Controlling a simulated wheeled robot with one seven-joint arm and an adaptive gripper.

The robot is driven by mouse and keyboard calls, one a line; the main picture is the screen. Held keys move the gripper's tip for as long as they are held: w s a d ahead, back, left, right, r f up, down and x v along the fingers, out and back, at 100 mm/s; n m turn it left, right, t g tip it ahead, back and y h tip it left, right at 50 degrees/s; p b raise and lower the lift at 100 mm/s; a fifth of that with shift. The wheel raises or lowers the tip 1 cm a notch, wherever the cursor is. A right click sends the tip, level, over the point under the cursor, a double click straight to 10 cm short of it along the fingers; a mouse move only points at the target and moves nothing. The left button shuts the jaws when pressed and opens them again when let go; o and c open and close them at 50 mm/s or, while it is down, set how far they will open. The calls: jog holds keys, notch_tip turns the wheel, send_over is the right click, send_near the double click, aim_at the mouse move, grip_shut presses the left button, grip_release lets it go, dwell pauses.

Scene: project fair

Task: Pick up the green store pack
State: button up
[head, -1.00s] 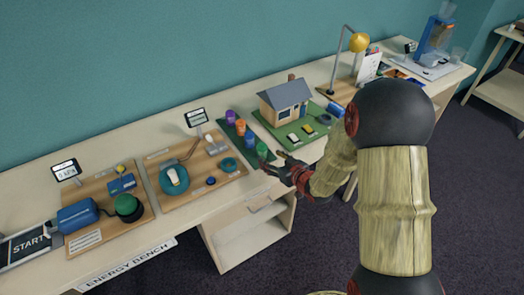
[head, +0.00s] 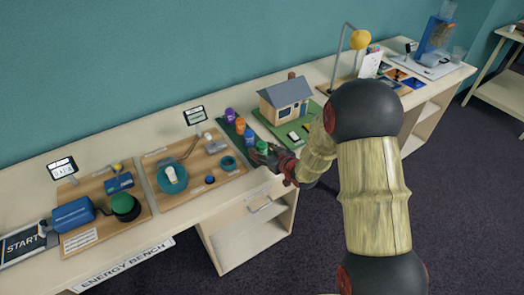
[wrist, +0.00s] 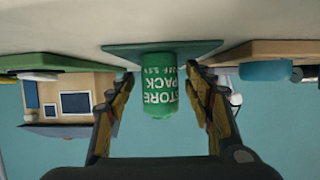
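The green store pack (wrist: 161,90) is a small green cylinder with white "STORE PACK" lettering, upside down in the wrist view. It stands on a dark green mat (wrist: 118,51). In the wrist view my gripper (wrist: 160,88) is open, with one finger on each side of the pack. A gap shows between each finger and the pack.
Purple (head: 229,114), orange (head: 240,126) and blue (head: 249,137) packs stand behind the green one. A model house (head: 285,100) on a green board is close on the right. A wooden board with a teal disc (head: 173,179) is on the left.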

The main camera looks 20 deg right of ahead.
jog(key=shift+c, duration=1.2)
jog(key=c, duration=1)
jog(key=shift+r, duration=0.1)
